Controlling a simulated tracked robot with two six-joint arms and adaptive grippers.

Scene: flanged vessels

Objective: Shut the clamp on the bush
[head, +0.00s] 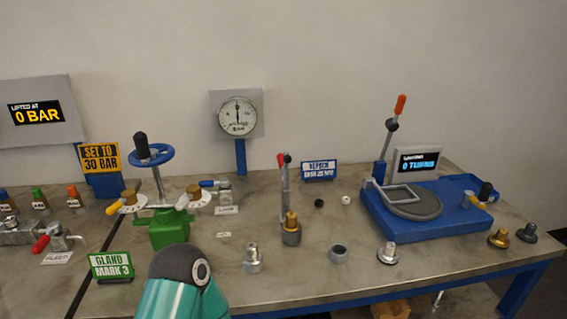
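A grey upright clamp-like fixture (286,190) with a red-tipped handle (282,159) stands near the middle of the bench. A brass piece (291,222), perhaps the bush, sits upright in a dark round holder (291,237) at its foot. Whether the clamp touches the brass piece is too small to tell. A teal arm link of mine shows at the bottom; neither gripper is in view.
A green valve (169,230) with a blue handwheel (150,155) stands at the left, behind the GLAND MARK 3 sign (111,265). Loose fittings (253,258), a grey cup (338,254) and a flanged piece (388,254) stand along the front. Bare bench lies between them.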

